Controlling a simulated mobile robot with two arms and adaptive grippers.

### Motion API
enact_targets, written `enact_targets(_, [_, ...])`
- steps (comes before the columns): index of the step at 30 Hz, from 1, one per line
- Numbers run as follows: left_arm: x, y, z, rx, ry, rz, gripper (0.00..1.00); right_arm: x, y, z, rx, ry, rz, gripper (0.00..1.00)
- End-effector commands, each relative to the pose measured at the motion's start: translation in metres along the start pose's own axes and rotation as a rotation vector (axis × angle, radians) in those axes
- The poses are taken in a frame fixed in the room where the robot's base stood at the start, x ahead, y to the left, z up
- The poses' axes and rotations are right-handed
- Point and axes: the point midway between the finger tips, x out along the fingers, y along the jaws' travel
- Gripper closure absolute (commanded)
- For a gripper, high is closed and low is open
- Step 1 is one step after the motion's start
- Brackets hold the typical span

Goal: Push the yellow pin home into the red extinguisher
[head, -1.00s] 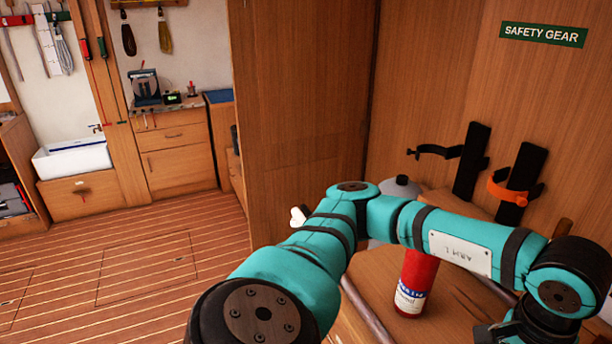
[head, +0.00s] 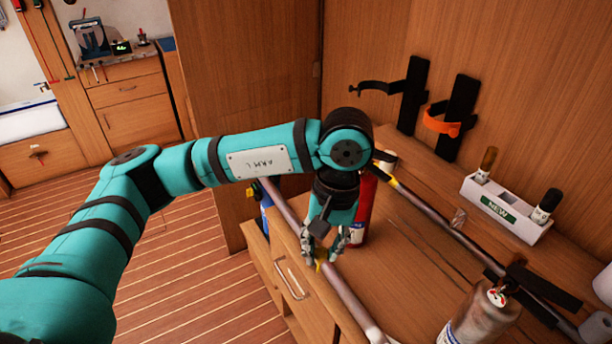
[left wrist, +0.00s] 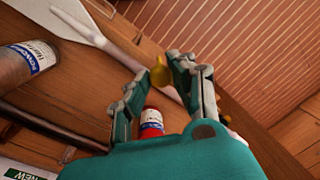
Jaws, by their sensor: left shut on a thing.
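The red extinguisher (head: 367,208) stands on the wooden bench, with a white and blue label low on its body. My left arm hides its top in the head view. In the left wrist view its red body (left wrist: 151,118) shows between my finger links. My left gripper (head: 323,262) is left of and in front of the extinguisher, apart from it, near the bench's front rail. My right gripper is in neither view.
A worn grey extinguisher (head: 470,318) stands at the front right. A white tray marked NEW (head: 510,215) is at the back right. Black wall brackets (head: 412,95), one with an orange strap (head: 441,122), hang behind.

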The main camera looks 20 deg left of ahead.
Motion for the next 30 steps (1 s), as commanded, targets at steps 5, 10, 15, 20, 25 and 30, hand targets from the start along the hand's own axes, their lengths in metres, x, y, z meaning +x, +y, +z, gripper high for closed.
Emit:
enact_targets(5, [-0.010, 0.021, 0.000, -0.137, -0.086, -0.034, 1.00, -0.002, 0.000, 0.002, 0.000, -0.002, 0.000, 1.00])
enact_targets(10, [-0.018, 0.038, 0.001, -0.285, -0.194, -0.053, 1.00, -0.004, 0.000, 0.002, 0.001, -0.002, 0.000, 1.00])
enact_targets(15, [-0.031, 0.053, -0.002, -0.492, -0.334, -0.063, 1.00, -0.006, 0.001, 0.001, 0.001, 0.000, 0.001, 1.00])
enact_targets(20, [-0.044, 0.066, -0.007, -0.739, -0.518, -0.038, 1.00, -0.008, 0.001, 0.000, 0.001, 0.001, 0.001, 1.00])
enact_targets(25, [-0.054, 0.073, -0.013, -0.965, -0.685, 0.022, 1.00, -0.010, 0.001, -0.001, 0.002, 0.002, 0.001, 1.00])
enact_targets(30, [-0.067, 0.074, -0.029, -1.305, -0.938, 0.194, 1.00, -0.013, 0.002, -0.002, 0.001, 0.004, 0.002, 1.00])
